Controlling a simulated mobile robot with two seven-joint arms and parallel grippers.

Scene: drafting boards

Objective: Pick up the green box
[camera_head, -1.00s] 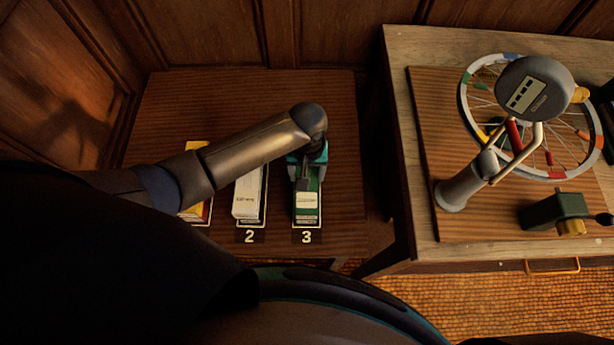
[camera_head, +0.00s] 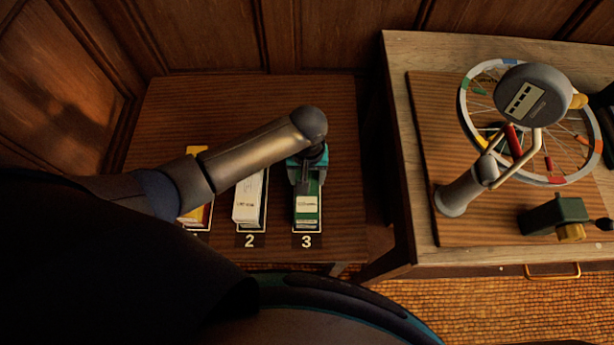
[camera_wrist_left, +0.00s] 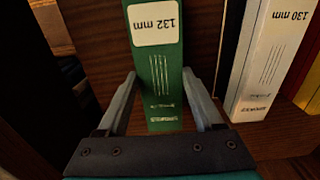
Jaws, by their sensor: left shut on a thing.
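The green box (camera_head: 307,203) lies in the slot marked 3 on the dark wooden table, with a white label on it. In the left wrist view the green box (camera_wrist_left: 157,80) shows a "132 mm" label and stands between the two fingers. My left gripper (camera_head: 307,178) comes down over the far part of the box. In the left wrist view my left gripper (camera_wrist_left: 160,90) has a finger on each side of the box, shut on it. My right gripper is not in view.
A white box (camera_head: 248,200) lies left in slot 2, and a yellow and red box (camera_head: 197,160) is partly hidden by my arm. A workbench (camera_head: 395,100) at right holds a spoked wheel (camera_head: 490,75), a gauge stand (camera_head: 460,195) and a small green device (camera_head: 550,215).

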